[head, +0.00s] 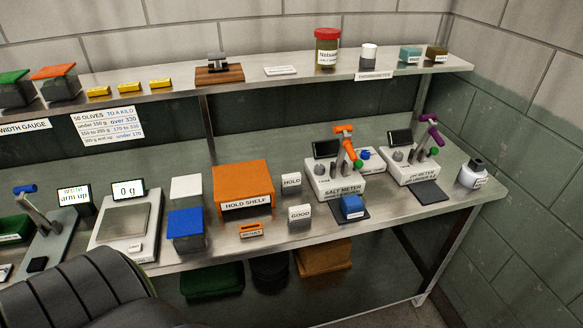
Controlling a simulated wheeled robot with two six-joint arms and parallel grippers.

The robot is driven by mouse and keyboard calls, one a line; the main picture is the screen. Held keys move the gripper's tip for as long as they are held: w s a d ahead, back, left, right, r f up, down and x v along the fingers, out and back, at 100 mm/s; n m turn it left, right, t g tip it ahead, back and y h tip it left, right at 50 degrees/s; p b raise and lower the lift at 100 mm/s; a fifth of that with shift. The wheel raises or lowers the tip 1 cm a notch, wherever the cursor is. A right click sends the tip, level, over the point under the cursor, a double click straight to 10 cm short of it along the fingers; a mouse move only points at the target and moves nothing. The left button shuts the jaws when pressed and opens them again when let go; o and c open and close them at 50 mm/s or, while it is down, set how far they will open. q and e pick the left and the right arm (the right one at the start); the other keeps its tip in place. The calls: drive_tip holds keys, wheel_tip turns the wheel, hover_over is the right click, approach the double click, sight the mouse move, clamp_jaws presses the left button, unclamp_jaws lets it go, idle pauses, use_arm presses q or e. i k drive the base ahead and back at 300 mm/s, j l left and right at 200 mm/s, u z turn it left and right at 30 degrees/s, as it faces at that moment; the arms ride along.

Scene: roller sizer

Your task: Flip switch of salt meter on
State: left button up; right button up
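The salt meter (322,184) is a pale box on the steel bench, right of centre, labelled SALT METER. Its screen (326,148) is dark. An orange-handled probe (346,140) stands on it, with a green knob (358,164) beside the probe. Small pale parts show below the screen, but I cannot make out the switch or its position. A blue-topped cup (351,206) sits on a dark pad in front of the meter. Neither of my grippers is in view.
A similar pH meter (403,168) with a purple-handled probe stands to the right, near a white bottle (473,173). The orange hold shelf (242,182) and GOOD sign (300,214) stand left. An upper shelf (290,80) overhangs behind. A black ribbed shape covers the lower left.

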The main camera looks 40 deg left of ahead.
sight(358, 164)
drive_tip(key=j+u, duration=0.1)
drive_tip(key=u, duration=0.3)
drive_tip(key=j+u, duration=0.15)
drive_tip(key=u, duration=0.25)
